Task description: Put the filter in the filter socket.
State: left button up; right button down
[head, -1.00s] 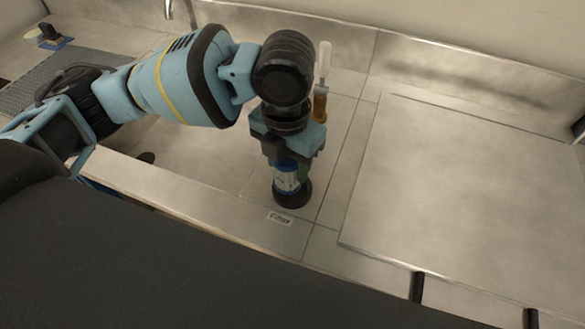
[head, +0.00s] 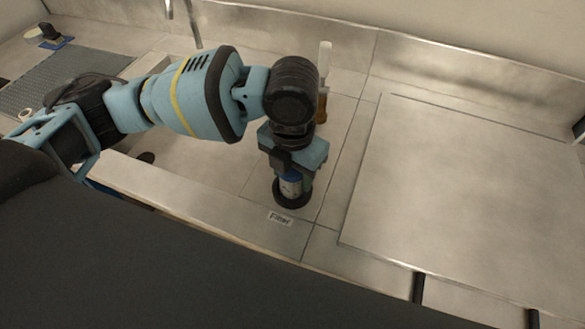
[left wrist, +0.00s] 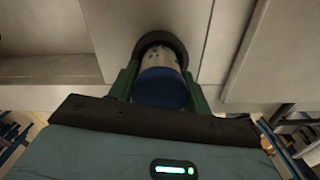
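The filter (head: 291,188) is a small white cylinder with blue bands. It stands about upright in the black round ring of the filter socket (head: 303,201), just behind a "Filter" label (head: 280,219). Whether it is fully seated cannot be told. My left gripper (head: 290,180) points down over it, its fingers mostly hidden by the gripper body. In the left wrist view the filter's blue end (left wrist: 160,92) lies between the green fingers, which appear to touch its sides. The socket ring (left wrist: 160,38) shows around its far end. My right gripper is not in view.
A tool with a white shaft and orange-brown handle (head: 322,100) stands just behind my left gripper. A wide raised metal panel (head: 465,190) lies clear to the right. A grey mat (head: 70,80) and a black knob on a blue base (head: 50,36) are at the back left.

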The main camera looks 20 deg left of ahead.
pick_arm(q)
jog(key=o, duration=0.4)
notch_tip(320, 180, up, 12)
jog(key=shift+r+p, duration=0.15)
jog(key=shift+p, duration=0.4)
